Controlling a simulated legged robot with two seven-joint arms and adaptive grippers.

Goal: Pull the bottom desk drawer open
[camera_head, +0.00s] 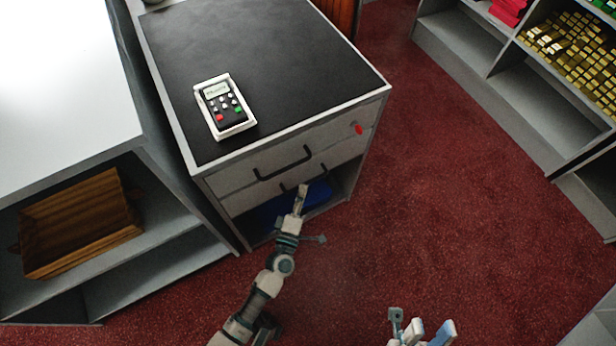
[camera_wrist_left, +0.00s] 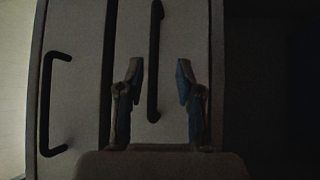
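The desk (camera_head: 270,60) has a black top and two pale drawers at its front. The top drawer's dark bar handle (camera_head: 284,165) is clear and also shows in the left wrist view (camera_wrist_left: 46,105). The bottom drawer (camera_head: 241,200) looks shut; its handle (camera_head: 288,189) is partly hidden by my left gripper (camera_head: 302,190). In the left wrist view, that bottom handle (camera_wrist_left: 154,60) lies between the two spread fingers of my left gripper (camera_wrist_left: 159,74), touching neither visibly. My right gripper (camera_head: 431,323) is low at the bottom edge, empty, its fingers apart.
A white card terminal (camera_head: 225,106) lies on the desk top. A red spot (camera_head: 358,129) is on the top drawer's right. Something blue (camera_head: 265,217) sits in the open space below. A shelf with a wooden crate (camera_head: 80,225) stands left. Red carpet (camera_head: 430,200) is clear to the right.

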